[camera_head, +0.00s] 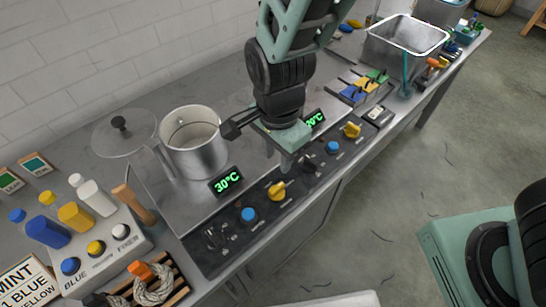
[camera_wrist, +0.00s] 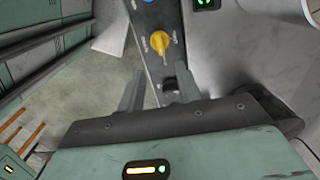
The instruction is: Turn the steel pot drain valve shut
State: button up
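The steel pot (camera_head: 196,158) stands on the worktop, with the front control panel (camera_head: 262,222) below it. On that panel is a yellow handle (camera_head: 277,190), between a blue knob (camera_head: 248,214) and a black knob (camera_head: 310,166). The yellow handle also shows in the wrist view (camera_wrist: 159,42), ahead of my fingers. Its labels are too small to read, so I cannot tell its valve setting. My gripper (camera_head: 287,164) is above the panel, just right of the yellow handle and apart from it. In the wrist view my gripper (camera_wrist: 160,90) has its fingers spread with nothing between them.
A green display reading 30°C (camera_head: 226,181) stands before the pot. A second yellow handle (camera_head: 352,130) and blue knob (camera_head: 333,147) lie farther right, with a square metal vat (camera_head: 405,45) behind. A bottle tray (camera_head: 105,245) is at left. Floor space before the panel is free.

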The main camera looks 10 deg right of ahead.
aim_at(277, 187)
notch_tip(277, 187, down, 12)
jog(key=shift+r+b, duration=0.1)
jog(key=shift+b, duration=0.3)
grip_shut()
